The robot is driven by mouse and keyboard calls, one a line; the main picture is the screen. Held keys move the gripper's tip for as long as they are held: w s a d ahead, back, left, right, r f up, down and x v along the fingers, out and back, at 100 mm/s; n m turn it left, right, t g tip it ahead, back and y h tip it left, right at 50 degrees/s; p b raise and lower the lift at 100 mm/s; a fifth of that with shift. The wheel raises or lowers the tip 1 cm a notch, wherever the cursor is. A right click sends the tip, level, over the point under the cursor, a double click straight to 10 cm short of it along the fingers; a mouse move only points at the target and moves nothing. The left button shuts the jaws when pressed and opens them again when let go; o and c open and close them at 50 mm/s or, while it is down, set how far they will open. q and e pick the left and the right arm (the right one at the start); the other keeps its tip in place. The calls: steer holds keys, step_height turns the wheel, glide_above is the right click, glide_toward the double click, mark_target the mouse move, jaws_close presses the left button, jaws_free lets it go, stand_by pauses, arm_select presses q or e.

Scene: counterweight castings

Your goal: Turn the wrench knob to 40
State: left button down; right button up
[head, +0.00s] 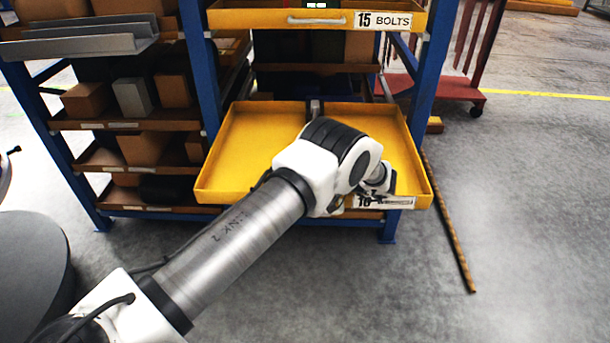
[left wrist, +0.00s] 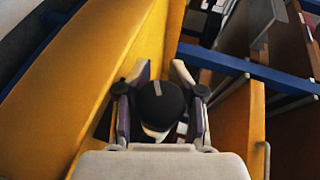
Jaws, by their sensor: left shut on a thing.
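A black round knob (left wrist: 160,103) with a grey stripe on its top sits between the fingers of my left gripper (left wrist: 157,80) in the left wrist view. The fingers are shut on its two sides. A small pale part shows just under the knob; I cannot read any scale or number on it. In the head view my left arm reaches over the pulled-out yellow drawer (head: 243,140) to its front right. There my wrist hides the knob and most of the gripper. My right gripper is not in view.
The drawer's label (head: 385,202) is partly covered. Above is a yellow drawer (head: 255,18) marked 15 BOLTS. Blue rack posts (head: 428,70) stand beside the drawers. Shelves with boxes (head: 133,97) are at left.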

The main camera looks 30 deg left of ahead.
arm_select(q)
steer(key=shift+r, duration=0.1)
stand_by(0.5)
